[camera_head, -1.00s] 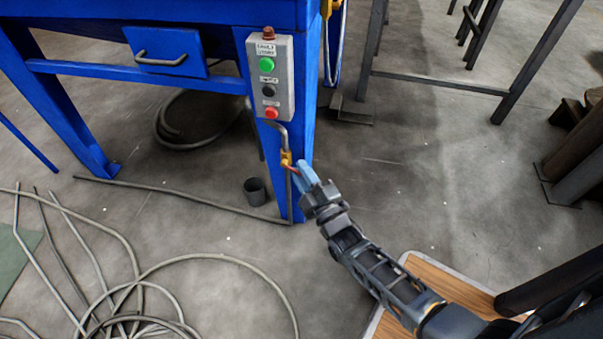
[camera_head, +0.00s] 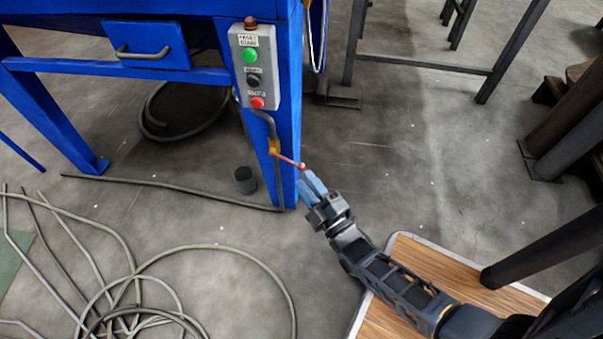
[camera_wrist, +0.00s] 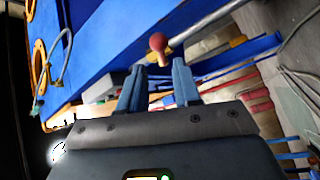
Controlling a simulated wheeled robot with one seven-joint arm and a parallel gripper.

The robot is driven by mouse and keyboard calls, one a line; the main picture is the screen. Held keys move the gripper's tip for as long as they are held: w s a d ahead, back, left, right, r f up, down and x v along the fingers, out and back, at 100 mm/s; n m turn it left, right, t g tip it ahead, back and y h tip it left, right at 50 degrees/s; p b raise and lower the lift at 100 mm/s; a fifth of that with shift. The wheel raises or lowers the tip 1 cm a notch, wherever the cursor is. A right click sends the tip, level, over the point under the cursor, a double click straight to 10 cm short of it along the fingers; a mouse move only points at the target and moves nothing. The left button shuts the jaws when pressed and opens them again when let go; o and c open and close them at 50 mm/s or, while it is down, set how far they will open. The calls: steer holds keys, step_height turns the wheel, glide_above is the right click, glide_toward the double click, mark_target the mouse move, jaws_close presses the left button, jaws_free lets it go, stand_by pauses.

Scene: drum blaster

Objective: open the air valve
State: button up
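The air valve has a small brass-yellow body (camera_head: 273,146) on the pipe at the front leg of the blue machine. Its thin red lever (camera_head: 288,159) slants right and slightly down from the body and ends in a round knob (camera_head: 302,166). My gripper (camera_head: 309,181), with blue fingers, is just below and right of the knob. In the wrist view the red knob (camera_wrist: 158,42) shows just beyond and between the fingertips (camera_wrist: 159,66). The fingers stand apart with nothing between them. Whether a fingertip touches the knob cannot be told.
A grey control box (camera_head: 253,70) with buttons is mounted above the valve on the blue leg (camera_head: 288,125). A dark cup (camera_head: 245,180) and coiled hoses (camera_head: 150,290) are on the floor. A wooden platform (camera_head: 450,275) lies under my arm.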

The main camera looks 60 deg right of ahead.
steer(key=shift+c, duration=0.8)
steer(key=shift+d+r+m+g, duration=0.1)
steer(key=shift+d+m+g, duration=0.05)
steer(key=shift+m+g, duration=0.15)
steer(key=shift+c, duration=0.8)
steer(key=shift+d+r+m+g+p, duration=0.2)
steer(key=shift+d+m+g+p, duration=0.45)
steer(key=shift+m+g+p, duration=0.45)
jaws_close()
steer(key=m+g+y+p, duration=1.1)
steer(key=m+y+p, duration=0.25)
steer(key=m, duration=0.45)
glide_toward(288, 161)
steer(key=b+x, duration=0.1)
steer(key=x, duration=0.1)
steer(key=b+x, duration=0.2)
steer(key=s+b+x, duration=0.1)
steer(key=x, duration=0.1)
steer(key=shift+d+f, duration=0.2)
steer(key=shift+f, duration=0.5)
